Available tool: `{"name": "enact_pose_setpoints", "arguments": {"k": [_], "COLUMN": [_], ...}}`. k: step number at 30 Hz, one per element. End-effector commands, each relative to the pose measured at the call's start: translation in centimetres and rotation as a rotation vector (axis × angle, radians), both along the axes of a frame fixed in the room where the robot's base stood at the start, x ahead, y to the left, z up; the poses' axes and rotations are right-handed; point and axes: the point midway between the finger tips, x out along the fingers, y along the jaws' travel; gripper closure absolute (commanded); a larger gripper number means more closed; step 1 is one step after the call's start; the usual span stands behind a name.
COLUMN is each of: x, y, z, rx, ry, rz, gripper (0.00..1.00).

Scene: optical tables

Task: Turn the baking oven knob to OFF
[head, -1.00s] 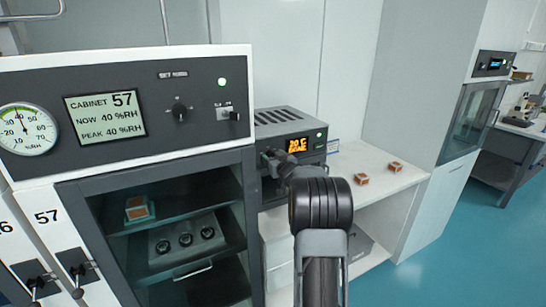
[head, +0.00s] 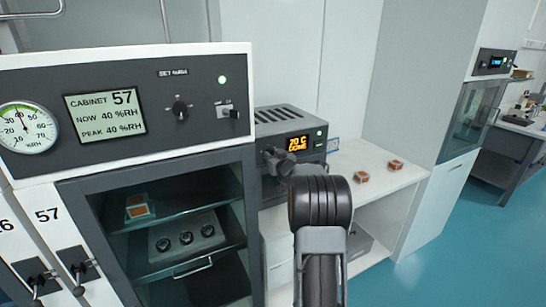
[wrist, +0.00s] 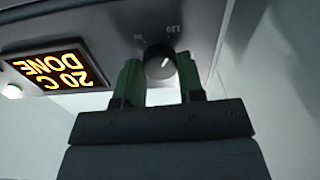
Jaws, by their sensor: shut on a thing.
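The baking oven (head: 290,117) is a grey box with a vented top on the white bench, beside the humidity cabinet. Its orange display (head: 297,143) reads 20 C DONE; in the wrist view it shows upside down (wrist: 62,79). The dark round knob (wrist: 160,62) sits on the oven front with a white pointer mark. A label reading 120 is near it; another label is too small to read surely. My gripper (wrist: 160,73) has one finger on each side of the knob and is shut on it. In the head view my arm hides the knob.
The humidity cabinet 57 (head: 160,50) stands close on the left, with its own knob (head: 180,108) and a switch. Two small orange-brown pieces lie on the white bench (head: 380,190) to the right. A tall grey cabinet bounds the bench on the right.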

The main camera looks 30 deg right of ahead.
Motion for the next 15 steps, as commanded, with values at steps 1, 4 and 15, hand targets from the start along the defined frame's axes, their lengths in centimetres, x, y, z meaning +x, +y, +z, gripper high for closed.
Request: {"name": "enact_pose_setpoints", "arguments": {"k": [1, 4, 15], "x": [-0.01, -0.02, -0.01], "y": [-0.03, -0.04, -0.03], "z": [-0.05, -0.16, -0.48], "rx": [-0.006, -0.028, -0.29], "ry": [0.001, 0.004, 0.037], "rz": [-0.001, -0.001, -0.001], "gripper": [0.88, 0.88, 0.88]}}
